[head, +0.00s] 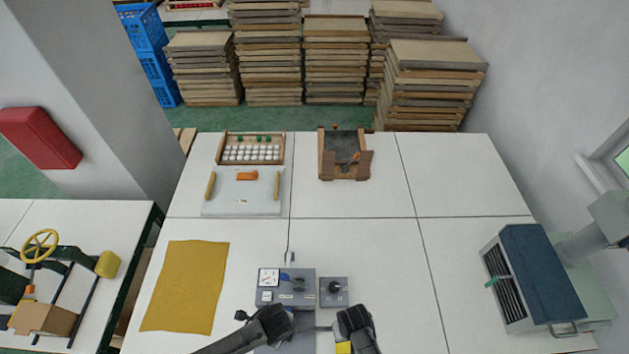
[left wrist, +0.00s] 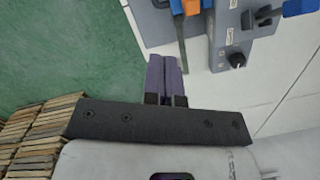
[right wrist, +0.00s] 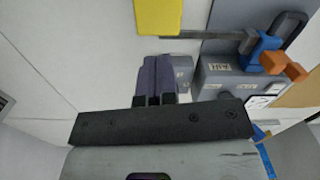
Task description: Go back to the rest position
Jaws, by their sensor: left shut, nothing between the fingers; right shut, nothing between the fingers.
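My left gripper (left wrist: 164,58) shows in the left wrist view with its two purple fingers pressed together, nothing between them. My right gripper (right wrist: 156,58) shows the same in the right wrist view, shut and empty. In the head view, dark parts of both my arms are low at the bottom centre, side by side, near a grey control box (head: 298,288) with a dial. The control box also shows in both wrist views, at the upper right, with orange and blue parts. I cannot make out the fingertips in the head view.
A yellow cloth (head: 186,286) lies at left on the white table. Behind it are a white board (head: 240,206), a wooden tray of small white pieces (head: 281,148) and a wooden box (head: 325,150). A blue-topped machine (head: 541,270) stands at right. The table's centre right is clear.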

